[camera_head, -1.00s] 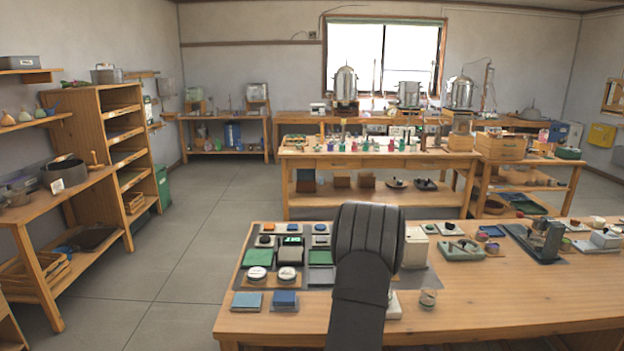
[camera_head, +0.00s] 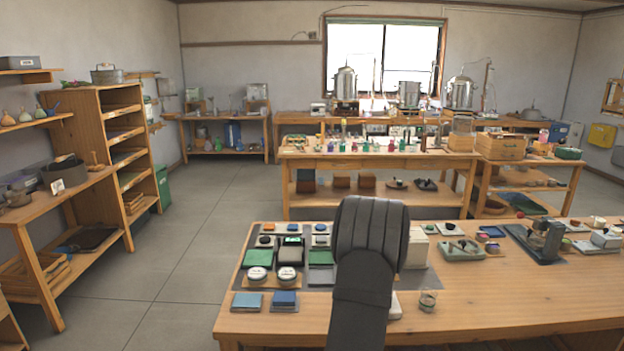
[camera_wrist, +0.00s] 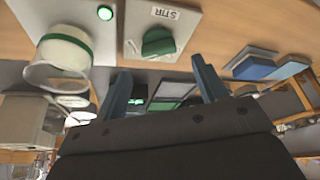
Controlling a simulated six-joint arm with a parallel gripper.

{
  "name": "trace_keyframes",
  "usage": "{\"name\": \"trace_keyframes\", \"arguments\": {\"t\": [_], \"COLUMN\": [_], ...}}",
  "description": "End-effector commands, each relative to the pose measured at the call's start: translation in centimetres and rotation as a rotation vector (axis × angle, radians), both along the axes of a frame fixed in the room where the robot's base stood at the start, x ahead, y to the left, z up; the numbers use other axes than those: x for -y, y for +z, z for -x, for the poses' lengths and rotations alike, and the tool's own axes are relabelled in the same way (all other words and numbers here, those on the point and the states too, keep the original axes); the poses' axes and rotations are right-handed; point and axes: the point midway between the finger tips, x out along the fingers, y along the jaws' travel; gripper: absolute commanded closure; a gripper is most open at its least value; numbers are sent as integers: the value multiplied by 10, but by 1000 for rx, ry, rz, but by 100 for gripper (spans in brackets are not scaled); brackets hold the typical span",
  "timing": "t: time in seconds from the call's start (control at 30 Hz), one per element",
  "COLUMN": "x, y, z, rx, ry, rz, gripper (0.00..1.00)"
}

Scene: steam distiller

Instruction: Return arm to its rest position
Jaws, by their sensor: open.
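My gripper (camera_wrist: 160,65) shows in the wrist view as two dark fingers spread apart with nothing between them. My dark arm link rises in the middle of the head view, over the near bench (camera_head: 500,290), and the fingers are hidden there. In the wrist view a green knob (camera_wrist: 158,41) on a pale plate marked STIR lies beyond the fingertips, apart from them.
Green and dark pads (camera_head: 258,258) and two white round pieces (camera_head: 257,274) sit left of my arm. A small glass (camera_head: 428,300) and a white box (camera_head: 416,248) stand close on its right. The bench's front right is mostly clear. A second bench (camera_head: 380,160) stands behind.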

Motion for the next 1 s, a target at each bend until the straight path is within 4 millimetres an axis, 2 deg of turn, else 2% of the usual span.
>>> {"name": "trace_keyframes", "arguments": {"t": [0.1, 0.63, 0.67, 0.7, 1.0], "x": [5, 25, 24, 21, 10], "y": [24, 122, 120, 107, 51], "z": [8, 44, 44, 40, 19], "rx": [2, 3, 0, -6, -4], "ry": [-2, -1, -1, 1, 1], "rz": [0, 1, 0, -2, -1], "gripper": [35, 35, 35, 35, 35]}}
